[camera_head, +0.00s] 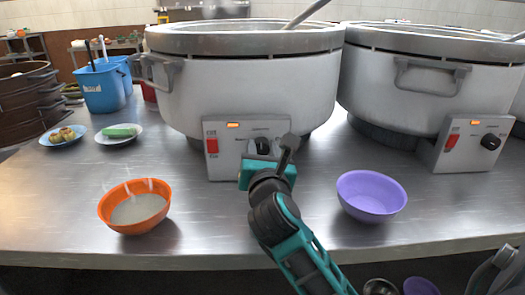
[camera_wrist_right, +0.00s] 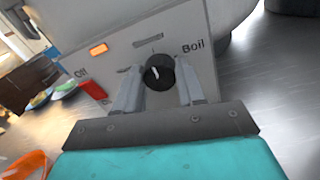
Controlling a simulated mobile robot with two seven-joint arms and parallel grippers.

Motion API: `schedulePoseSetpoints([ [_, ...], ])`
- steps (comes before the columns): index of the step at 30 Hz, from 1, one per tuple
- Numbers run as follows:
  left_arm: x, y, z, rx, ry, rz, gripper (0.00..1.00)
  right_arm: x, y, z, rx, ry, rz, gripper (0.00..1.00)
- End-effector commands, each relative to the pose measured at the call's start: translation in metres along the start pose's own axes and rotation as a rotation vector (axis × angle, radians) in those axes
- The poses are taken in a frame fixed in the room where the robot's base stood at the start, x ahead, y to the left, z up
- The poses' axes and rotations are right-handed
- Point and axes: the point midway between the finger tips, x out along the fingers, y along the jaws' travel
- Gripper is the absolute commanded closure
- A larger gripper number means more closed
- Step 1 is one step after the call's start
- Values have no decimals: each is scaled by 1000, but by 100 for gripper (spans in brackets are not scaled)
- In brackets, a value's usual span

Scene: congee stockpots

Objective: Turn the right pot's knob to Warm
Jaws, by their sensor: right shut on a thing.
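Two big white stockpots stand on the counter, a left pot (camera_head: 240,85) and a right pot (camera_head: 430,95). The right pot's control box (camera_head: 465,145) has a black knob (camera_head: 490,142), with no gripper near it. My right gripper (camera_head: 270,152) is at the left pot's control box (camera_head: 222,160). In the right wrist view its fingers are shut on that box's black knob (camera_wrist_right: 160,73), one on each side. A white mark shows on this knob; "Off" is printed to its left and "Boil" to its right. My left gripper is not in view.
An orange bowl (camera_head: 135,207) of greyish food and a purple bowl (camera_head: 370,196) stand on the counter's front part, either side of my right arm. Small plates (camera_head: 118,140), a blue bin (camera_head: 104,90) and stacked brown steamers (camera_head: 28,100) are at the left.

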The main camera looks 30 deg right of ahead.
Motion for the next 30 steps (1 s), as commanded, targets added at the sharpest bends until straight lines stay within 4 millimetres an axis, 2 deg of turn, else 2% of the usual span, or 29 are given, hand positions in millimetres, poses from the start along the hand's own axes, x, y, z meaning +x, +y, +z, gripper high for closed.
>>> schedulePoseSetpoints([
  [8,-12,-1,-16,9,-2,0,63,0,1,4,-84,6,-2,91],
  [20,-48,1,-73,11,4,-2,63,0,3,8,-415,24,-3,91],
  [23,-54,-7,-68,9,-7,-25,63,0,3,8,-509,28,-4,91],
  [30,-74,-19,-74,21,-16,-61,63,0,4,7,-737,37,-5,91],
])
